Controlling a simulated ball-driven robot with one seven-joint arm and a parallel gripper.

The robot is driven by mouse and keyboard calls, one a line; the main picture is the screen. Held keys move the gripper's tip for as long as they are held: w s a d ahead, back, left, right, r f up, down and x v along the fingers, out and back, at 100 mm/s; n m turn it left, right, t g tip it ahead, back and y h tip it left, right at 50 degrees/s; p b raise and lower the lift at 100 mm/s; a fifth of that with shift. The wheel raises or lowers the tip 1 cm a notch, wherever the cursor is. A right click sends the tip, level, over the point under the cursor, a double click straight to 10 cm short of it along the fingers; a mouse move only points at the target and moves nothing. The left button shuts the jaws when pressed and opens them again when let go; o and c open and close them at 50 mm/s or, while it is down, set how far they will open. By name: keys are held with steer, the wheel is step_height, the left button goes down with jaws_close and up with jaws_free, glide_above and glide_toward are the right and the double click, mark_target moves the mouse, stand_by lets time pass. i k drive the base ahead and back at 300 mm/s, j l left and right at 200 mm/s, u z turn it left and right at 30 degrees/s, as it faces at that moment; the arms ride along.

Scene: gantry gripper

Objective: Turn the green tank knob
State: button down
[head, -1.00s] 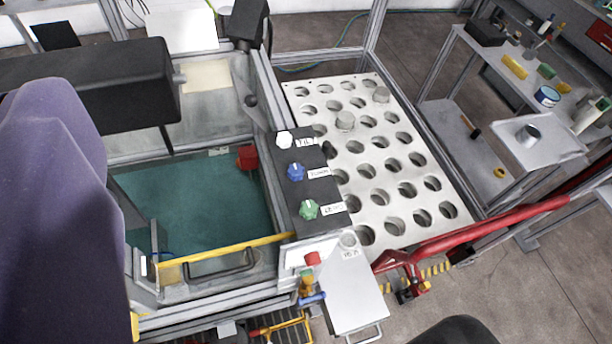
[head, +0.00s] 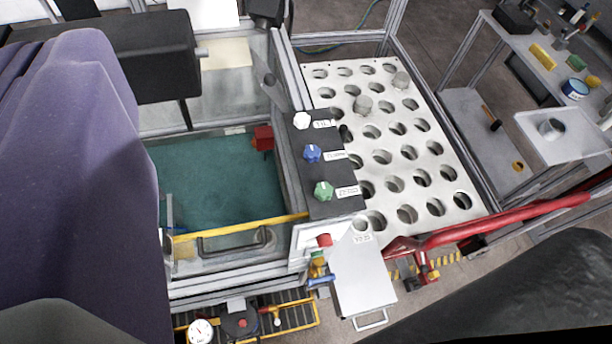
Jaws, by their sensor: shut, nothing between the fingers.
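The green knob (head: 323,191) sits at the near end of a dark control panel (head: 333,209), with a white label to its right. A blue knob (head: 312,153) and a white knob (head: 302,120) stand in line behind it, each with its own label. The tank (head: 215,185) with a teal-green inside lies left of the panel. I cannot make out my gripper's fingers in the head view. Nothing is seen touching the green knob.
A white perforated plate (head: 401,156) adjoins the panel on the right. A red bar (head: 500,218) crosses at front right. A yellow bar (head: 240,227) spans the tank's front. A large purple shape (head: 90,190) blocks the left. A side table (head: 565,140) stands far right.

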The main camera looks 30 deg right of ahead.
mark_target(323, 191)
steer(key=u, duration=0.75)
steer(key=k, duration=0.3)
steer(key=i+z, duration=0.5)
steer(key=z, duration=0.2)
steer(key=i+j+z, duration=0.15)
steer(key=z, duration=0.25)
steer(key=i, duration=0.05)
